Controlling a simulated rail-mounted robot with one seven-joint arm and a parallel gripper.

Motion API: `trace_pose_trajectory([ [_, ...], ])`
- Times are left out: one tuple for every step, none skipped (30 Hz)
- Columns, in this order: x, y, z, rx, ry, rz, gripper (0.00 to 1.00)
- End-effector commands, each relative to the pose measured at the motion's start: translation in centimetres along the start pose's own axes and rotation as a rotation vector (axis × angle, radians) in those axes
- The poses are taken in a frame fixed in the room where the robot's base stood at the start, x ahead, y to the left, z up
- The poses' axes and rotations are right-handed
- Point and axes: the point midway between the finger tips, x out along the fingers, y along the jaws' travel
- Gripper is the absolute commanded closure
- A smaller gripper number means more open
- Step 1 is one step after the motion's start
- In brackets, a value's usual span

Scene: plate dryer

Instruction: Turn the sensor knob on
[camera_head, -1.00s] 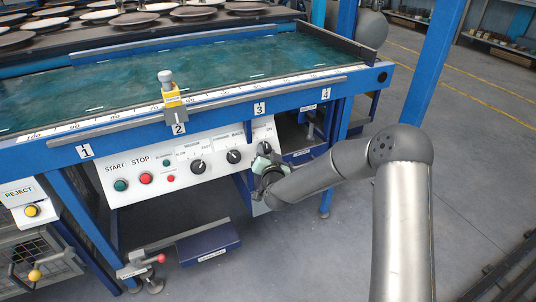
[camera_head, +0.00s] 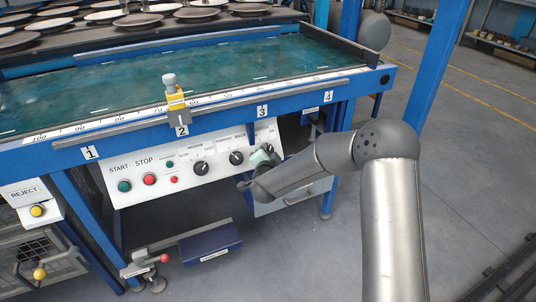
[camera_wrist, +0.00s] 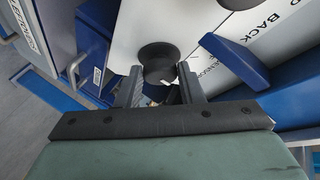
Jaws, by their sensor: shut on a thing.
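The white control panel (camera_head: 140,172) hangs under the blue table frame. A small white mark shows at the knob's lower edge. Which way the knob points is hard to tell.
Two more black knobs, one in the middle (camera_head: 201,168) and one nearer (camera_head: 236,157), sit left of my gripper. Green (camera_head: 124,186) and red (camera_head: 149,179) buttons are further left. A blue bar (camera_wrist: 235,60) lies close right of the fingers in the wrist view.

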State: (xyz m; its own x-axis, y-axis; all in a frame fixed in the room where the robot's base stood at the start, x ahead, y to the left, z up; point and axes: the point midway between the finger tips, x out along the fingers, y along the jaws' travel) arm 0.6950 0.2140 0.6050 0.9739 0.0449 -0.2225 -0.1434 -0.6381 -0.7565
Motion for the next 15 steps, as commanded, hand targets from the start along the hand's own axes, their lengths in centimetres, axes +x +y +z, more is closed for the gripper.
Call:
trace_pose_trajectory([
  [-0.02, 0.06, 0.05, 0.001, -0.001, 0.002, 0.88],
  [-0.01, 0.06, 0.04, 0.001, -0.001, 0.002, 0.88],
  [-0.01, 0.06, 0.04, 0.001, -0.001, 0.002, 0.88],
  [-0.01, 0.06, 0.04, 0.001, -0.001, 0.002, 0.88],
  [-0.01, 0.06, 0.04, 0.001, -0.001, 0.001, 0.88],
  [-0.01, 0.05, 0.04, 0.001, -0.001, 0.001, 0.88],
  [-0.01, 0.05, 0.04, 0.001, -0.001, 0.001, 0.88],
  [-0.01, 0.05, 0.04, 0.001, -0.001, 0.001, 0.63],
  [-0.01, 0.05, 0.04, 0.001, -0.001, 0.001, 0.52],
  [-0.01, 0.05, 0.03, 0.001, -0.001, 0.001, 0.44],
  [0.0, 0.04, 0.03, 0.001, -0.001, 0.001, 0.44],
  [0.0, 0.03, 0.03, 0.001, -0.001, 0.001, 0.44],
  [0.0, 0.03, 0.02, 0.001, -0.001, 0.001, 0.44],
  [0.0, 0.02, 0.02, 0.0, -0.001, 0.0, 0.44],
  [0.0, 0.02, 0.01, 0.0, 0.0, 0.0, 0.44],
])
